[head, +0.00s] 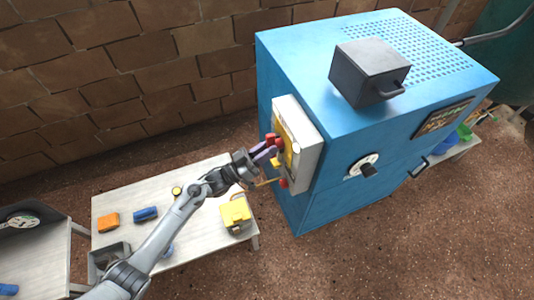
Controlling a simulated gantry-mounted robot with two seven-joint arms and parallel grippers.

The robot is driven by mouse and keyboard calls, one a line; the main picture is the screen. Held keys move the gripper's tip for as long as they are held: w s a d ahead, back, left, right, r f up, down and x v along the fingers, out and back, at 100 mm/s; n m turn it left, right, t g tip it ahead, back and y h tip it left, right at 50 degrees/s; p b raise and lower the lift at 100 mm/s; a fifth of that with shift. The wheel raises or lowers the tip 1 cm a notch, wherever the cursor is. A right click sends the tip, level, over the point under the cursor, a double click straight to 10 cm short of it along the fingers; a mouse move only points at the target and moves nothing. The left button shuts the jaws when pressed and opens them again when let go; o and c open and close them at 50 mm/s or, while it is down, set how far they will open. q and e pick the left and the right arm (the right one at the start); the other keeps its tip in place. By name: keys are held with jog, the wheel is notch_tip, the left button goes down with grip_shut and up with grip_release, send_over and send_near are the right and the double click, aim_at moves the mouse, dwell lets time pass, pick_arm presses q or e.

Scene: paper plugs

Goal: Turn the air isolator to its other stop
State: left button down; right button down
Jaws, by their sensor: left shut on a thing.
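The air isolator (290,153) appears to be the yellow-faced unit with red parts on a pale grey box on the left side of the blue cabinet. My left gripper (268,155) reaches it from the left and is shut on its handle, as far as I can tell. The fingers and wrist hide much of the handle, so its exact angle is not clear. A red part (283,183) shows low on the box. My right gripper is not in view.
The blue cabinet (300,100) carries a dark box (368,72) on top and a dial with a black knob (367,168) in front. A pale table (190,245) below my left arm holds a yellow box (235,213), an orange block (108,222) and a blue item (145,214).

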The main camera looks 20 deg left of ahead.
pick_arm(q)
jog(key=shift+m+g+h+b, duration=0.8)
jog(key=shift+m+h+b, duration=0.2)
jog(key=shift+m, duration=1.1)
jog(key=shift+r, duration=0.1)
jog(key=c, duration=1)
grip_release()
jog(key=shift+c, duration=0.2)
jog(key=p+v, duration=0.1)
jog(key=v, duration=1)
